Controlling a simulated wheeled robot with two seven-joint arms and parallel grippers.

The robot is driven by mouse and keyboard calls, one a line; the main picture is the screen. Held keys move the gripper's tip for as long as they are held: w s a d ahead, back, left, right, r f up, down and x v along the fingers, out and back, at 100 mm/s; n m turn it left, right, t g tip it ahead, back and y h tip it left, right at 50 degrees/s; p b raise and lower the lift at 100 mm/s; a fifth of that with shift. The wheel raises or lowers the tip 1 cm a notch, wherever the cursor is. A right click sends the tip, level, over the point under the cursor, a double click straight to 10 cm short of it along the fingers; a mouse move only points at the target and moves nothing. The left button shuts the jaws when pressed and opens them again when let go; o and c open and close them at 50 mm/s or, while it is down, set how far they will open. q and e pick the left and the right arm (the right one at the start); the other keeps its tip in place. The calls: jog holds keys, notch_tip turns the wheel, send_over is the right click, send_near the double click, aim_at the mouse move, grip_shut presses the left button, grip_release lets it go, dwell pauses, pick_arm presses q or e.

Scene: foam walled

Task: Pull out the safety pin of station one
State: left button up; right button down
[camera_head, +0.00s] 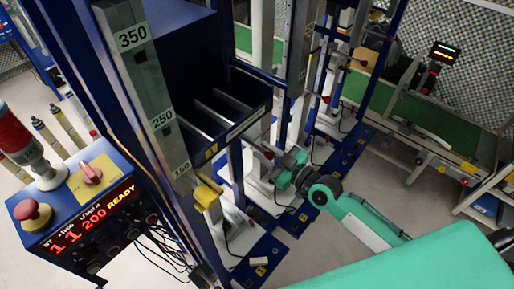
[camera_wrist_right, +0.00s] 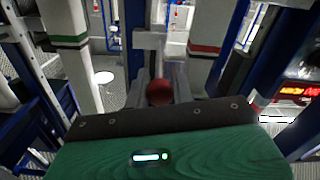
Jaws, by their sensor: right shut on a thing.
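A red ball knob (camera_wrist_right: 160,92), seemingly the head of the safety pin, sits between the fingers of my right gripper (camera_wrist_right: 162,88) in the wrist view. The gripper is shut on it. The pin's shaft is hidden. In the head view my right gripper (camera_head: 264,151) reaches in from the right, close to the blue frame of the near station, below its dark carriage (camera_head: 215,80); the knob cannot be made out there. My left gripper is not in view.
A control box (camera_head: 85,205) with a red display reading "1 1 200 READY" stands at the left. A scale column (camera_head: 145,85) with a yellow block (camera_head: 207,193) rises beside it. More blue-framed stations and a green conveyor (camera_head: 430,125) lie behind.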

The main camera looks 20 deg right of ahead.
jog(key=shift+f, duration=0.1)
jog(key=c, duration=1.5)
grip_release()
jog(key=shift+c, duration=0.2)
jog(key=o, duration=0.4)
jog(key=shift+s+d, duration=0.1)
jog(key=shift+c, duration=0.2)
jog(key=shift+s, duration=0.1)
jog(key=shift+s+d, duration=0.2)
jog(key=b+v, duration=0.4)
jog(key=v, duration=0.9)
jog(key=shift+s, duration=0.2)
